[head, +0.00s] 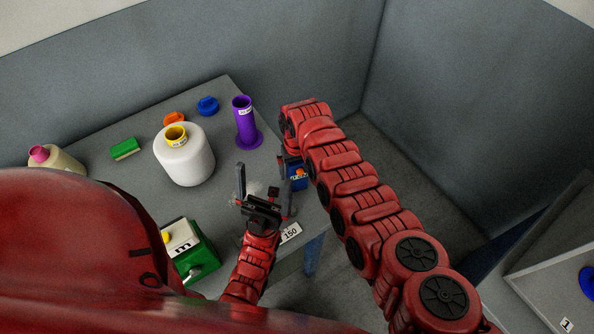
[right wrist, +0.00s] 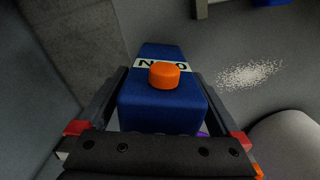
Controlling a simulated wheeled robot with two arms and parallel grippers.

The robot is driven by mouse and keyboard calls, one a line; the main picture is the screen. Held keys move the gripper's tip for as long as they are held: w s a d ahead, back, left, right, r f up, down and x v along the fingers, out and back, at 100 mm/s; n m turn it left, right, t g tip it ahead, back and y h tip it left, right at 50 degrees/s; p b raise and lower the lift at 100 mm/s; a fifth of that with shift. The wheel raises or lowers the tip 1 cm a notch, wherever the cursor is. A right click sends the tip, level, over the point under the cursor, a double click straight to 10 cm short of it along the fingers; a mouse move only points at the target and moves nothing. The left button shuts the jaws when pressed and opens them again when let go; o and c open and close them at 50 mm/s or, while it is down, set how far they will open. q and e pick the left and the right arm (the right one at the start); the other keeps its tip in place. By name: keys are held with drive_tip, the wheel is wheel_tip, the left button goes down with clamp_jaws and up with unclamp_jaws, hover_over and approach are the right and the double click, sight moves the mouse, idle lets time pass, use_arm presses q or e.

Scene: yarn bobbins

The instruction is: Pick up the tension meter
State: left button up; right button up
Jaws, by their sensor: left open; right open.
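The tension meter appears to be the blue box with an orange knob and a white label starting with N (right wrist: 160,110). In the head view it (head: 299,183) is at the table's right edge, partly covered by my right arm. My right gripper (right wrist: 160,75) is open, with a finger along each side of the box; I cannot tell whether they touch it. In the head view the right gripper (head: 288,163) is mostly hidden. My left gripper (head: 264,175) is open and empty over the table, just left of the meter.
A green device with a yellow knob (head: 190,250), a white yarn bobbin (head: 185,158), a purple tube (head: 245,122), a green block (head: 124,148) and a label reading 150 (head: 290,233) are on the grey table (head: 100,190). Walls stand behind and right.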

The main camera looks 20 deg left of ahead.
drive_tip(key=shift+c, duration=0.2)
drive_tip(key=c, duration=1.5)
drive_tip(key=shift+r, duration=0.1)
